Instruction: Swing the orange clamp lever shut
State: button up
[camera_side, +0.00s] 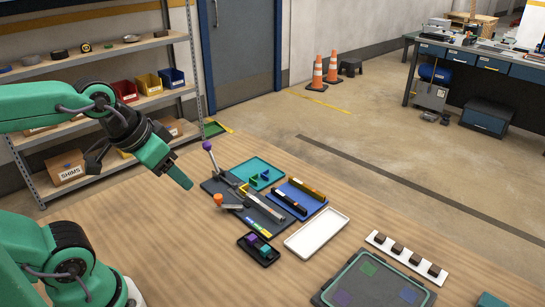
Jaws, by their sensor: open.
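The orange clamp lever's knob (218,199) is at the near left part of a dark fixture plate (216,187). A short dark handle beside the knob runs right toward a metal bar; whether the clamp presses on the bar is too small to tell. A second lever with a purple knob (207,145) stands tilted up at the plate's far left. My gripper (180,178) is open, its green finger pointing down and right, left of the plate and apart from the orange knob. Nothing shows in it. Its other finger is hard to make out.
A teal tray (275,163), a blue tray with dark and yellow bars (315,205), and a white tray (342,218) lie right of the plate.

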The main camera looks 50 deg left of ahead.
jog(key=shift+c, duration=0.4)
jog(key=shift+c, duration=0.5)
jog(key=n+g, duration=0.6)
jog(key=n, duration=0.1)
send_near(218, 196)
jog(key=shift+s+f, duration=0.15)
jog(key=shift+s, duration=0.15)
jog(key=shift+w+a+f, duration=0.1)
jog(key=shift+f, duration=0.15)
jog(key=shift+f, duration=0.15)
jog(key=shift+f, duration=3.75)
